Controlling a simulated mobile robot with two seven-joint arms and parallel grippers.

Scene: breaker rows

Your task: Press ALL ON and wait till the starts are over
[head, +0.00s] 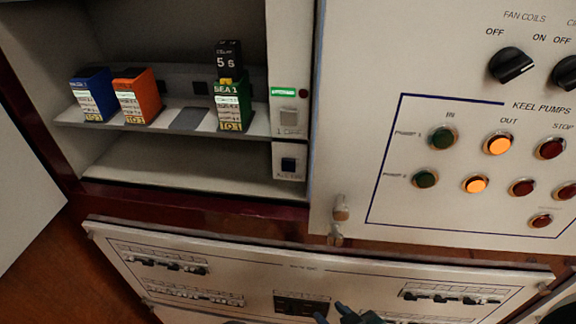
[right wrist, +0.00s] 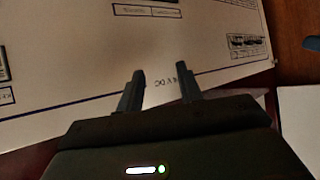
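A small panel at the right side of the open cabinet carries a dark square button (head: 288,164) with a small label under it that I cannot read surely; it may be ALL ON. Above it is a pale square button (head: 288,116) with a blurred label, beneath a green strip (head: 283,92). My right gripper (head: 331,311) is at the bottom of the head view, in front of the lower breaker panel (head: 250,262), below and right of the buttons. In the right wrist view the same gripper (right wrist: 160,85) is open and empty over a pale panel. My left gripper is not in view.
A blue block (head: 93,97), an orange block (head: 138,97) and a green block (head: 233,108) with a black "5 s" piece (head: 228,62) stand on the cabinet shelf. The KEEL PUMPS panel (head: 400,190) at right has two lit orange lamps. Latches (head: 338,222) stick out between the panels.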

